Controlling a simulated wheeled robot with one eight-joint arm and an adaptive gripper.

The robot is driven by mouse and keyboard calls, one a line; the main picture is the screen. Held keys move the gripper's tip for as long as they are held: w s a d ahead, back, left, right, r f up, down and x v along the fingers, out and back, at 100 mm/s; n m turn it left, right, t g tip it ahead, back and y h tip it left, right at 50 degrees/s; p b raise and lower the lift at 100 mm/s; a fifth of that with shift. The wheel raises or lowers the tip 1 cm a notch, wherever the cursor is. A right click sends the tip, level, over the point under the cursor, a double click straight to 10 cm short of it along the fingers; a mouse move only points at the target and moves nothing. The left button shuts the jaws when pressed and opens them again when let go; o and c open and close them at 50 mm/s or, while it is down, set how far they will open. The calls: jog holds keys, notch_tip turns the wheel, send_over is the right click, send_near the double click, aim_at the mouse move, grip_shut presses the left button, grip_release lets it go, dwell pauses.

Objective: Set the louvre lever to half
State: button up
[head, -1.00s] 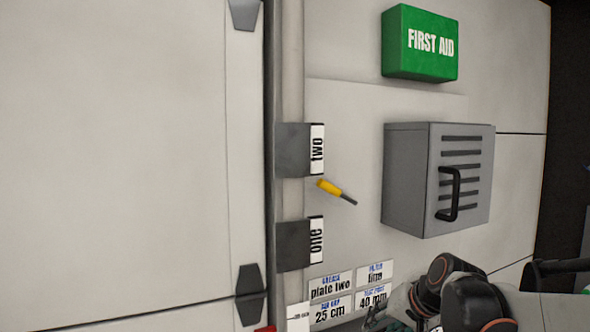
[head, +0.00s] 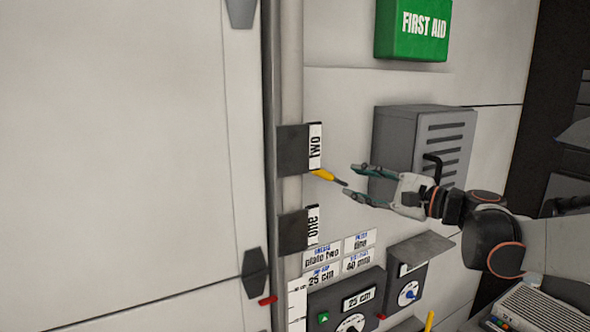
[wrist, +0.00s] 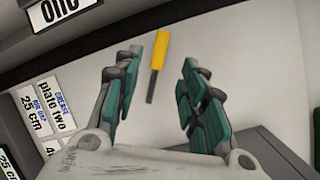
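The lever is a yellow grip (head: 322,174) on a thin dark rod, out from the pale wall between the plates marked "two" (head: 315,147) and "one" (head: 312,225). My gripper (head: 353,182) is open and empty, just right of the lever, fingers pointing left toward it. In the wrist view the yellow grip (wrist: 160,50) and its dark rod appear between the two open fingers (wrist: 160,66), with gaps on both sides. I cannot tell the depth between fingers and lever, and I see no contact. No mark for "half" is readable.
A grey louvred box (head: 390,130) with a black handle stands right behind my gripper. A green first aid box (head: 412,28) hangs above. Below are white labels (head: 322,256) and a dial panel (head: 350,305). A vertical pipe (head: 290,80) runs at left.

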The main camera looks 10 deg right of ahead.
aim_at(326, 174)
jog(key=x, duration=1.1)
jog(key=shift+d, duration=0.1)
grip_shut()
